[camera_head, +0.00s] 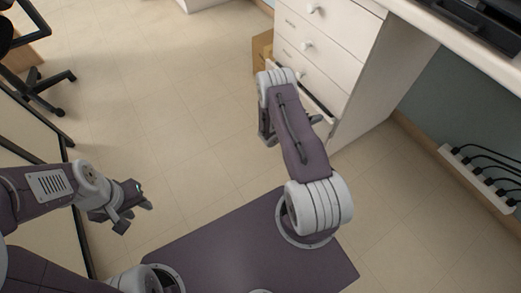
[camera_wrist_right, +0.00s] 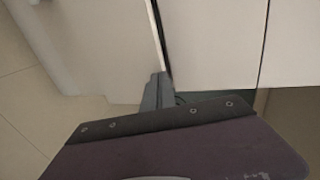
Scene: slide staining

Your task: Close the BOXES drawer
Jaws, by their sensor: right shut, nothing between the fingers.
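A white drawer cabinet (camera_head: 345,75) stands at the upper right in the head view. Its drawer fronts have round knobs, and their labels are too small to read. A low drawer (camera_head: 318,97) seems to stand out from the cabinet, partly hidden by my right arm, so I cannot tell surely that it is the BOXES drawer. In the right wrist view, my right gripper (camera_wrist_right: 155,92) is shut and empty, close to a narrow dark gap beside a white front panel (camera_wrist_right: 210,45). Whether it touches cannot be told. My left gripper (camera_head: 132,208) is open and empty over the floor.
A cardboard box (camera_head: 262,48) stands on the floor beside the cabinet. A white counter (camera_head: 465,45) runs above it at right. A power strip with cables (camera_head: 480,175) lies along the right wall. A chair (camera_head: 40,85) stands at upper left. The middle floor is clear.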

